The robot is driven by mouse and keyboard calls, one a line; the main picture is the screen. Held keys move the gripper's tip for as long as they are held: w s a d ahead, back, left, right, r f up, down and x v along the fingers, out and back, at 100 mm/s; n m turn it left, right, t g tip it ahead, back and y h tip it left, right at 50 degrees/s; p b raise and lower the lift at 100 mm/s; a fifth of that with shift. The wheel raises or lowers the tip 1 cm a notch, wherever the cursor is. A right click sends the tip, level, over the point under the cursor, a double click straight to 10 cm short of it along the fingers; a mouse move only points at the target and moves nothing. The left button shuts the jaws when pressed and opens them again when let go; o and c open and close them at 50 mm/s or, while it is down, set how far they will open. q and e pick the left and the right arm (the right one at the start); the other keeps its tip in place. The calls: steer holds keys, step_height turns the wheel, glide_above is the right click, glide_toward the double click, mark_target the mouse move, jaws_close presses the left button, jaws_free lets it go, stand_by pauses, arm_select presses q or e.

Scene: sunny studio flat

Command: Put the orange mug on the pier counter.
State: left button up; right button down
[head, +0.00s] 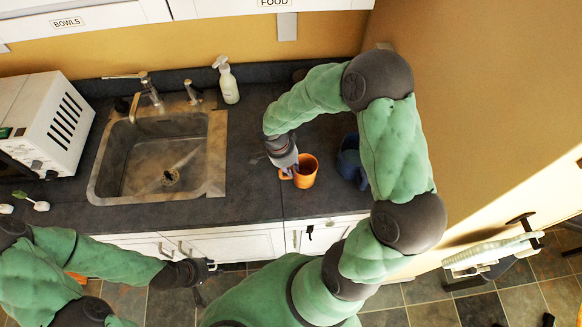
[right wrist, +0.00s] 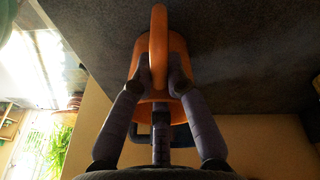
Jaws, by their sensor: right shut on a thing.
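The orange mug (head: 308,172) is upright at the dark sink counter (head: 248,205), right of the sink and near the front edge. My right gripper (head: 287,168) is at its left side. In the right wrist view, my right gripper (right wrist: 160,80) is shut on the handle of the orange mug (right wrist: 158,45), one finger on each side. I cannot tell whether the mug touches the counter. My left gripper (head: 208,267) hangs in front of the cabinets with nothing seen in it; its finger opening is unclear. No counter can be identified as the pier counter.
A dark blue vessel (head: 350,160) stands just right of the mug, partly hidden by my right arm. The sink (head: 160,155), a soap bottle (head: 228,82) and a white microwave (head: 50,125) are further left. A wall (head: 480,100) bounds the counter at right.

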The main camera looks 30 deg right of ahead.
steer(key=shift+f, duration=0.1)
steer(key=c, duration=1.2)
jaws_free()
steer(key=shift+c, duration=0.2)
steer(key=shift+r, duration=0.2)
steer(key=v, duration=1.2)
steer(key=shift+p, duration=0.35)
steer(key=shift+s, duration=0.1)
